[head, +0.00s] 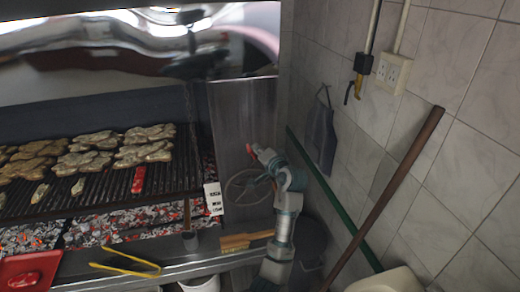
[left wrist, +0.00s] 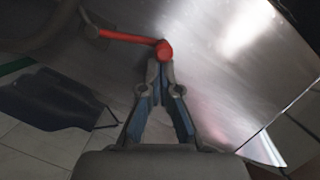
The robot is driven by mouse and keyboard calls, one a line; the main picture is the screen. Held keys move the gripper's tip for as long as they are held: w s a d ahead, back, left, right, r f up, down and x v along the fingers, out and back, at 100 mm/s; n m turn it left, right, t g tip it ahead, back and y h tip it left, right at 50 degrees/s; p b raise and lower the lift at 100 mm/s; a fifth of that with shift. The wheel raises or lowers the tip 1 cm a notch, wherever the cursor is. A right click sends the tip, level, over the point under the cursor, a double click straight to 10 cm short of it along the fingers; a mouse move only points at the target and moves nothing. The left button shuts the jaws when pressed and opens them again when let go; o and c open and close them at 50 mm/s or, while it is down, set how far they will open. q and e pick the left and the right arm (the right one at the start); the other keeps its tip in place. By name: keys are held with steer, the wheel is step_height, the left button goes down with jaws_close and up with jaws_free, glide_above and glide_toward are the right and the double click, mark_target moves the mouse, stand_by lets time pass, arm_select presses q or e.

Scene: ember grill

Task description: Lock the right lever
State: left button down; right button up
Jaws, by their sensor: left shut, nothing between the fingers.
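The red lever (head: 251,151) is on the metal panel (head: 240,115) right of the grill. In the left wrist view the lever (left wrist: 128,37) has a round red end at right and an arm running left. My left gripper (head: 264,157) is at the lever, with closed fingers and nothing between them. In the left wrist view its fingertips (left wrist: 159,70) are just below the round red end, touching or very close; I cannot tell which. In the head view my gripper partly hides the lever. My right gripper is not in view.
A spoked wheel (head: 247,187) is just below the lever. The hot grill (head: 100,200) with meat and glowing coals is at left. Yellow tongs (head: 125,271) and a wooden-handled tool (head: 245,240) lie at the front edge. A long pole (head: 390,190) leans at right by the tiled wall.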

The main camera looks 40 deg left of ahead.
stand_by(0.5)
arm_select(q)
steer(key=v, duration=1.2)
steer(key=shift+d, duration=0.15)
steer(key=shift+w+f, duration=0.1)
steer(key=shift+f, duration=0.05)
